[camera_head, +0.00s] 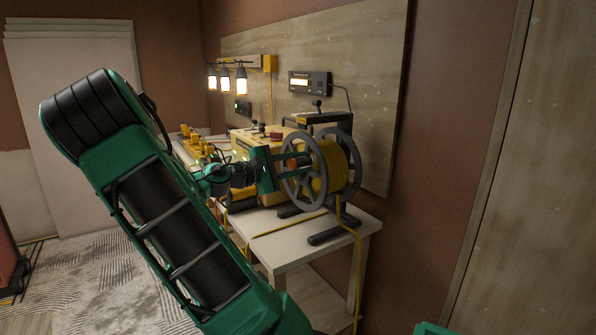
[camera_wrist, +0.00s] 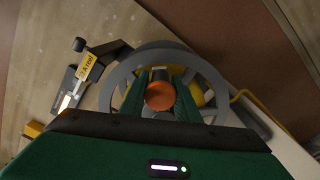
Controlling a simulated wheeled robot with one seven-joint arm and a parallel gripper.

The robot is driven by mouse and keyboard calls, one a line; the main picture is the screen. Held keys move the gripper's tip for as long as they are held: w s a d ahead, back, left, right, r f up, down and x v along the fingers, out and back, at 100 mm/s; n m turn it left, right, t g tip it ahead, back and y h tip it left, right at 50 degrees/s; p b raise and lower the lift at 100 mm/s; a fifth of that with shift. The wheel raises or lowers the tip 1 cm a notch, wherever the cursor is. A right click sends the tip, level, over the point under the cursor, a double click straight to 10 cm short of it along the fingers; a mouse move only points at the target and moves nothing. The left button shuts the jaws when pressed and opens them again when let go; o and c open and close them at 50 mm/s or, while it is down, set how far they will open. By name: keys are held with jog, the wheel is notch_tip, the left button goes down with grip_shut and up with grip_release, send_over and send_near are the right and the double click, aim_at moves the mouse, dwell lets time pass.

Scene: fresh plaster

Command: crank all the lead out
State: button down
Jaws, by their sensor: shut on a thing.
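A cable reel (camera_head: 337,167) with yellow lead wound on it and grey spoked flanges stands on the white table. Its near flange (camera_wrist: 203,68) fills the upper middle of the wrist view. My gripper (camera_head: 287,165) reaches the reel's near side and is shut on the orange crank knob (camera_wrist: 160,96). In the wrist view the knob sits between my two green fingers. The yellow lead (camera_head: 357,262) runs off the reel, across the table top and down over its front edge. Much of the knob is hidden by my fingers in the head view.
The white table (camera_head: 345,228) stands against a wooden wall board. Several yellow pieces (camera_head: 195,143) and a yellow box (camera_head: 243,139) stand left of the reel. Lit lamps (camera_head: 227,80) and a display unit (camera_head: 310,83) are on the board. A tag reading "A reel" (camera_wrist: 87,67) is beside the reel.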

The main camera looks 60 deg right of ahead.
jog(key=shift+w+d+r, duration=0.2)
jog(key=shift+w+r, duration=0.1)
jog(key=shift+w, duration=0.15)
jog(key=c, duration=1.5)
grip_release()
jog(key=shift+c, duration=0.2)
jog(key=v, duration=1.1)
